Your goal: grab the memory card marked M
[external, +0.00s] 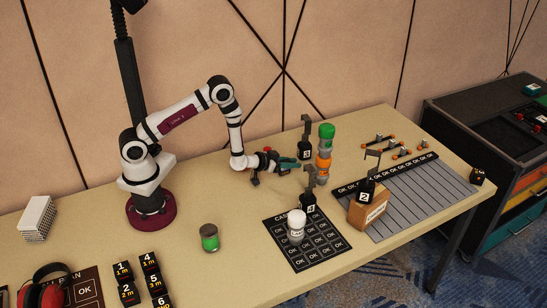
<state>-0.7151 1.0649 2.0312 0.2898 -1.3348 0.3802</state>
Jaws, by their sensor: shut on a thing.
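My gripper (290,163) is at the middle of the table, beside the stack of green and orange cylinders (324,161). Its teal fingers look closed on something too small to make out. I cannot pick out a memory card or a letter M in this view. A card in the jaws would be hidden or too small to read.
Black stands marked 3 (305,149), 4 (308,201) and 2 (366,192) stand close by, the last on a cardboard box (369,213). A green-banded jar (209,238) stands apart at front left.

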